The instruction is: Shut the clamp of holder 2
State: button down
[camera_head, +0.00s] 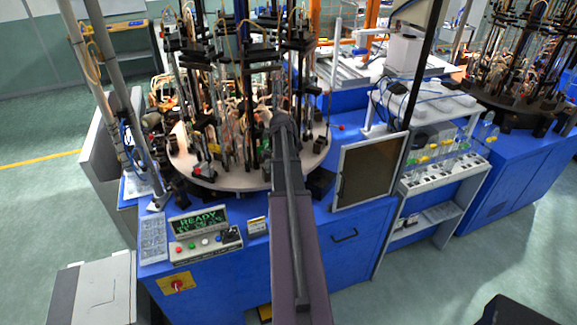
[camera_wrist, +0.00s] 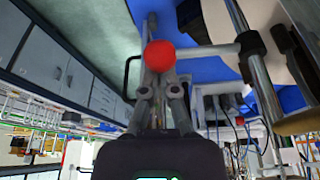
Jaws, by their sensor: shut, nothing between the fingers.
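The holders stand in a ring on the round pale turntable (camera_head: 248,181) in the head view, packed with black clamps, rods and glass. I cannot tell which one is holder 2. In the wrist view, a red ball knob (camera_wrist: 160,55) shows just beyond the tips of my gripper (camera_wrist: 158,82). A grey metal bar (camera_wrist: 208,51) runs right from near the knob toward a dark collar on an upright post. My gripper is shut and empty; I cannot tell whether it touches the knob. In the head view my arm reaches into the holders, and its fingers are not clearly visible.
The blue machine bench (camera_head: 215,288) carries a control panel with a READY display (camera_head: 198,220) at front left. A dark framed panel (camera_head: 368,170) and a shelf of glassware (camera_head: 440,165) stand right. A second turntable (camera_head: 515,100) is at far right. Green floor lies open at left.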

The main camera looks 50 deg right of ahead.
dwell(0.7)
jog(key=shift+s+d+f, duration=0.1)
notch_tip(320, 180, up, 9)
jog(key=p, duration=0.8)
jog(key=shift+s+d+p, duration=0.2)
jog(key=shift+s+p, duration=0.05)
jog(key=shift+p, duration=0.1)
dwell(0.8)
